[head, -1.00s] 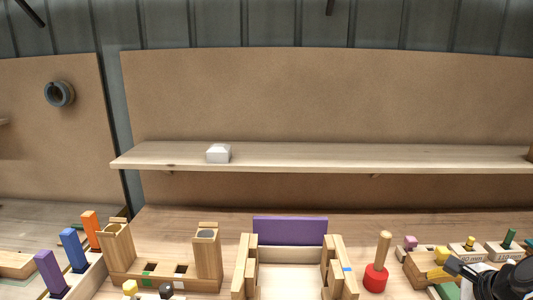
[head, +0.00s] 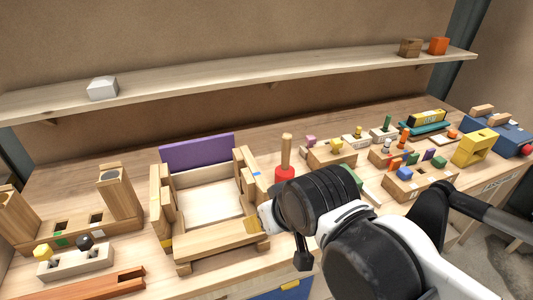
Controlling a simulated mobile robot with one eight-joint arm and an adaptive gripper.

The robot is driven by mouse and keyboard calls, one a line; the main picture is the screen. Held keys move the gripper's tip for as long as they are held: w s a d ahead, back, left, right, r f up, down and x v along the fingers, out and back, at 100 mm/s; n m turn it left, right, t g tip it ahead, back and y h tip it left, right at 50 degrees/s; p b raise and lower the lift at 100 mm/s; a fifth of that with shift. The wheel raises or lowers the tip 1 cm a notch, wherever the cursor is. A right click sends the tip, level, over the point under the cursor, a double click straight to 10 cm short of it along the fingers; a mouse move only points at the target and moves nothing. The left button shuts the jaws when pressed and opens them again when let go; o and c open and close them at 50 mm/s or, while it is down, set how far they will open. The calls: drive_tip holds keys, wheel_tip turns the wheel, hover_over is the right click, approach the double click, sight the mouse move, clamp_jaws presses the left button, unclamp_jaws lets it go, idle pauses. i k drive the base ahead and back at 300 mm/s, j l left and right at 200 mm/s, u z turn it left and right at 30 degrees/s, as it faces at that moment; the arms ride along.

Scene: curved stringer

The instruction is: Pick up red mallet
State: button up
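The red mallet (head: 285,173) stands upright on the workbench, its red head down and its pale wooden handle pointing up. It is just right of the wooden tray frame. My arm reaches in from the lower right, and its dark wrist joint is in front of and slightly right of the mallet, close to its lower part in the picture. The end of my arm with my gripper (head: 268,220) is left of that joint, near the tray's right front corner. The fingers cannot be made out clearly. Nothing is seen held, and the mallet appears apart from the gripper.
The wooden tray frame (head: 183,264) with a purple panel (head: 197,152) stands left of the mallet. Several peg blocks, including one wooden block (head: 329,157), stand to the right. A shelf (head: 222,78) runs above, with a white block (head: 103,88). Bare bench lies behind the mallet.

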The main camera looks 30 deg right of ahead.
sight(284, 171)
drive_tip(key=l+z, duration=0.35)
drive_tip(key=k+l+z, duration=0.1)
drive_tip(key=l+z, duration=0.3)
drive_tip(key=j, duration=0.1)
